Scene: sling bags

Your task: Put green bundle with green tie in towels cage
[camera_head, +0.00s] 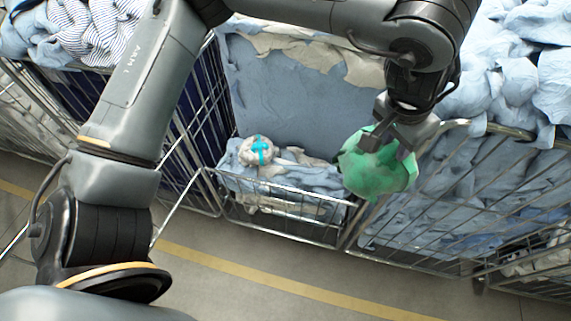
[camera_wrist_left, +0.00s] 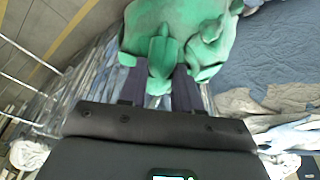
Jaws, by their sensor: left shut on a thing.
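The green bundle (camera_head: 378,168) hangs in my left gripper (camera_head: 372,141), above the corner between the middle cage and the right cage in the head view. In the left wrist view the green bundle (camera_wrist_left: 178,36) fills the top middle, with the left gripper's fingers (camera_wrist_left: 160,84) shut on it. Its tie is hard to make out. The middle cage (camera_head: 290,212) holds blue cloth and a whitish bundle with a turquoise tie (camera_head: 257,151). My right gripper is not seen. The frames do not show which cage is the towels cage.
The right cage (camera_head: 450,190) is heaped with light blue cloth. A cage at the upper left holds striped and blue cloth (camera_head: 95,30). Wire rims stand close around the bundle. The floor (camera_head: 250,270) with a yellow line is clear in front.

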